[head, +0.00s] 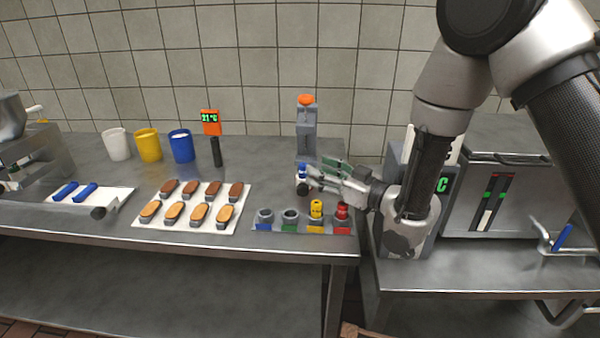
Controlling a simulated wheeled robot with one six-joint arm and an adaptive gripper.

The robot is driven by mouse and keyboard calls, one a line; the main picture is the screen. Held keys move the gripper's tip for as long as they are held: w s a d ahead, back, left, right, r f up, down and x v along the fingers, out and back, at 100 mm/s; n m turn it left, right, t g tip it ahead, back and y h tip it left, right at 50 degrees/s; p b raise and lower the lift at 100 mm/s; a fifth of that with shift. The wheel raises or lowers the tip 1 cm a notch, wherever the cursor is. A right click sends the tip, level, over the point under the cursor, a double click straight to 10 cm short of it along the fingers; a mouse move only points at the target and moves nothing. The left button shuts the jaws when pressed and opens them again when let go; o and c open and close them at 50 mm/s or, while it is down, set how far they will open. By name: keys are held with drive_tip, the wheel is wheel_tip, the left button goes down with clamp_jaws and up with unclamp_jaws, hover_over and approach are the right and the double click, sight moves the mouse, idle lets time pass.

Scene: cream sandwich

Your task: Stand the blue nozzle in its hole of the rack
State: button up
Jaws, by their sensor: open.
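The rack (303,230) lies near the front right of the left table, with blue, green, yellow and red marks along its front. A yellow nozzle (316,208) and a red nozzle (342,211) stand in it. The blue-marked place (265,215) and the green-marked place (290,215) show only grey rings. A small blue and white piece, seemingly the blue nozzle (302,171), shows behind the rack at the fingertips. My gripper (305,181) reaches in from the right, open. Its fingers partly hide the piece; I cannot tell whether they touch it.
A grey stand with an orange top (307,130) rises just behind the gripper. A white tray of pastries (236,220) lies left of the rack. White, yellow and blue cups (181,147) stand farther back. A grey machine (500,185) is on the right table.

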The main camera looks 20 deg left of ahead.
sight(304, 164)
drive_tip(key=x, duration=0.6)
drive_tip(key=shift+s, duration=0.2)
clamp_jaws()
